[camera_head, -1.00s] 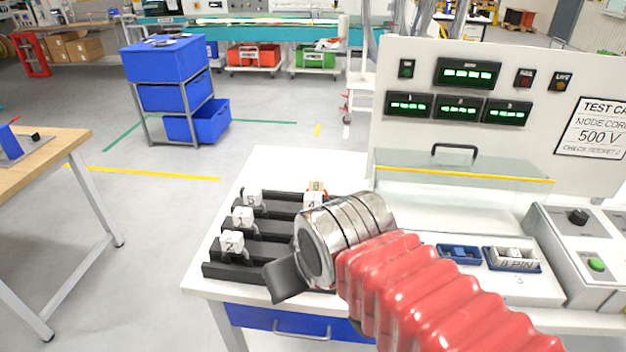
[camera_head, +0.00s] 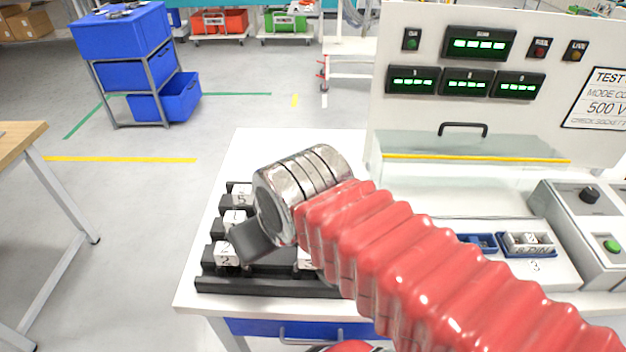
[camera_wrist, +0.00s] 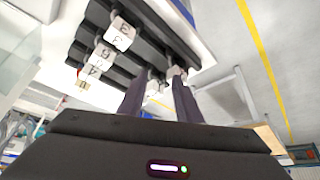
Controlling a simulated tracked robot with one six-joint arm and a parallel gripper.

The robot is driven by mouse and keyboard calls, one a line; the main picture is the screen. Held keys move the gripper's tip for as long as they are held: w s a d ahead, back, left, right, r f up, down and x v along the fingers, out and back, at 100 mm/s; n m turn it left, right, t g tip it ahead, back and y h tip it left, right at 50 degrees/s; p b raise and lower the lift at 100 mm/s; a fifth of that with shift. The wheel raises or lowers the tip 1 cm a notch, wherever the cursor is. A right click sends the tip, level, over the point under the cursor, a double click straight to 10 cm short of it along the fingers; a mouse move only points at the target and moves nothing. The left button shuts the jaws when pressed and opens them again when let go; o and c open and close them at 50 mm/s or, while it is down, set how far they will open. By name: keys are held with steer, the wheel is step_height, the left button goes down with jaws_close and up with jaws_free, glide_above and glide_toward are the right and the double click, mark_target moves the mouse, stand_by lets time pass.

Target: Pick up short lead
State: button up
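Several leads with white numbered plugs lie in a black stepped rack (camera_head: 270,287) on the white bench. In the head view the plugs marked 5 (camera_head: 241,191), 1 (camera_head: 234,217) and 2 (camera_head: 226,254) show along its left side; I cannot tell which lead is the short one. In the head view my wrist hides the rack's middle.
A test cabinet (camera_head: 440,113) with green displays and a clear cover stands behind the bench at right. Blue sockets (camera_head: 480,243) and a control box (camera_head: 590,225) sit right of my arm. Bare bench top (camera_head: 270,150) lies behind the rack.

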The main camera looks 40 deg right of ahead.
steer(key=shift+o, duration=0.2)
